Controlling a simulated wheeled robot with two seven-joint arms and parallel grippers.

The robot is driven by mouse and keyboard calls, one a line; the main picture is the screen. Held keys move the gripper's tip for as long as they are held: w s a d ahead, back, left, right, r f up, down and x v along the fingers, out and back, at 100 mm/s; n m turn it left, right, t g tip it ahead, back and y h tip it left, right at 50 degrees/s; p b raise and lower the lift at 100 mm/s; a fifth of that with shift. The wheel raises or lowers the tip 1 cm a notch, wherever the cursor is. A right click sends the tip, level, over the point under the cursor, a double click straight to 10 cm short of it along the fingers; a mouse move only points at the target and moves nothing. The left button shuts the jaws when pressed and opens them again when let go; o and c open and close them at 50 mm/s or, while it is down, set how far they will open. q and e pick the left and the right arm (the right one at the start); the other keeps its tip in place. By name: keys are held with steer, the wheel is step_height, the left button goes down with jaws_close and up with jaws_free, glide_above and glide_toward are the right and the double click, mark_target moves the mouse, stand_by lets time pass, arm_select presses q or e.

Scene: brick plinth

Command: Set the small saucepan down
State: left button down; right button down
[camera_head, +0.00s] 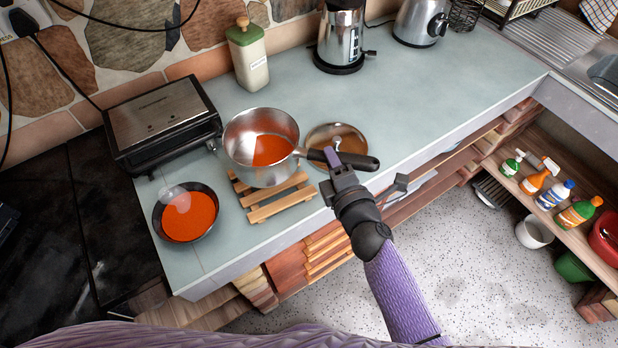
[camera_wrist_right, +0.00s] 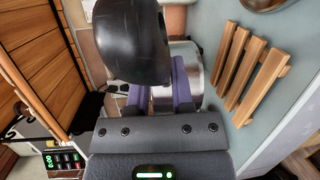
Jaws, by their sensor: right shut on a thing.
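The small saucepan (camera_head: 243,160) is steel with a black handle (camera_head: 358,161) and has orange-red contents. My right gripper (camera_head: 335,158) is shut on the handle, and the pan looks level. In the head view the pan overlaps the back of a slatted wooden trivet (camera_head: 283,205). In the right wrist view the pan's steel side (camera_wrist_right: 190,60) appears beside the trivet (camera_wrist_right: 252,72), whose slats show bare, so the pan seems held off it. The gap's height is hard to judge. The black handle (camera_wrist_right: 130,45) crosses above my purple fingers (camera_wrist_right: 160,90). My left gripper is not in view.
A dark bowl (camera_head: 190,213) of orange-red food stands left of the trivet. A black-and-steel grill (camera_head: 160,122) is behind it. A round lid (camera_head: 350,137) lies right of the pan. The counter's right part is clear.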

step_height(320, 180, down, 9)
steer(key=b, duration=0.6)
steer(key=c, duration=0.9)
jaws_free()
steer(key=o, duration=0.4)
